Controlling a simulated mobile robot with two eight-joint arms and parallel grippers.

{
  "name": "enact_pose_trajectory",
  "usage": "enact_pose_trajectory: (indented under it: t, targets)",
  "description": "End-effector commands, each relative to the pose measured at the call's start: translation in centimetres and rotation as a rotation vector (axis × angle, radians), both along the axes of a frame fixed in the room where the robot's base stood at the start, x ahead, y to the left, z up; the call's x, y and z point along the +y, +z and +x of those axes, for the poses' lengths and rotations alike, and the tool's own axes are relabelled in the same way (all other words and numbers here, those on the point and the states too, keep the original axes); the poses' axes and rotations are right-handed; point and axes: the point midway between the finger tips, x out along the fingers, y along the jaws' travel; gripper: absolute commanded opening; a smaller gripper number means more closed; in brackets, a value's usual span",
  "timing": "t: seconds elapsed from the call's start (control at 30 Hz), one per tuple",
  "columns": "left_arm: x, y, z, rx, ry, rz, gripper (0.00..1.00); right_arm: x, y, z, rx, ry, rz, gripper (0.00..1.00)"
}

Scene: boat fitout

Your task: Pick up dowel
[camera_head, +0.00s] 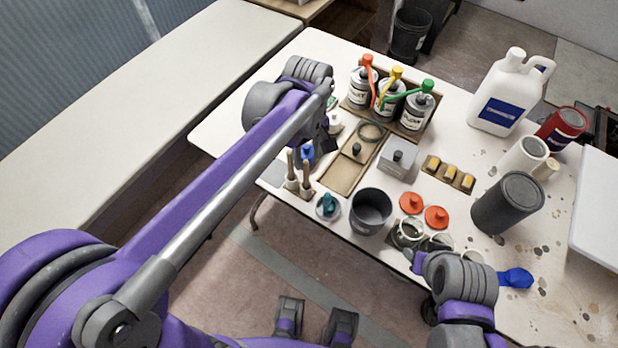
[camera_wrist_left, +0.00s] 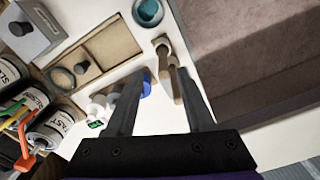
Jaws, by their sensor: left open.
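Two light wooden dowels (camera_head: 306,173) stand upright side by side in a small holder (camera_head: 299,190) at the table's near left edge. In the left wrist view the dowels (camera_wrist_left: 176,84) show between the two fingers, beyond or level with them; I cannot tell the exact gap. My left gripper (camera_head: 328,146) is open and empty, above and just behind the dowels in the head view. It also shows in the left wrist view (camera_wrist_left: 165,72). My right gripper (camera_head: 419,263) is at the table's front edge, far to the right of the dowels; its jaws are not clear.
A blue-capped bottle (camera_head: 307,153) stands close behind the dowels. A dark grey cup (camera_head: 370,211) and a small teal-topped jar (camera_head: 327,205) stand to their right. Behind are a wooden tray (camera_head: 345,172), a grey box (camera_head: 397,160) and paint cans (camera_head: 416,108).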

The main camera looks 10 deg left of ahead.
Motion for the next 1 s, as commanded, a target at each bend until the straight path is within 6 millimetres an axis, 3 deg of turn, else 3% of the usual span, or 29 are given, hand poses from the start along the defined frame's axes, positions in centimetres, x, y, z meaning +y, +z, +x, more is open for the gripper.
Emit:
enact_pose_trajectory:
  t: [0.6,0.87,1.0]
  targets:
    - [0.5,-7.1,-0.3,-0.001,-0.001,0.0,0.54,0.0,-0.6,-0.1,0.002,0.0,0.0,0.5]
    - [0.5,-7.3,-0.3,-0.002,-0.001,-0.001,0.54,0.0,-0.6,-0.1,0.002,0.0,0.0,0.5]
    - [0.5,-7.3,-0.3,-0.002,-0.001,-0.001,0.3,0.0,-0.6,-0.1,0.002,0.0,0.0,0.5]
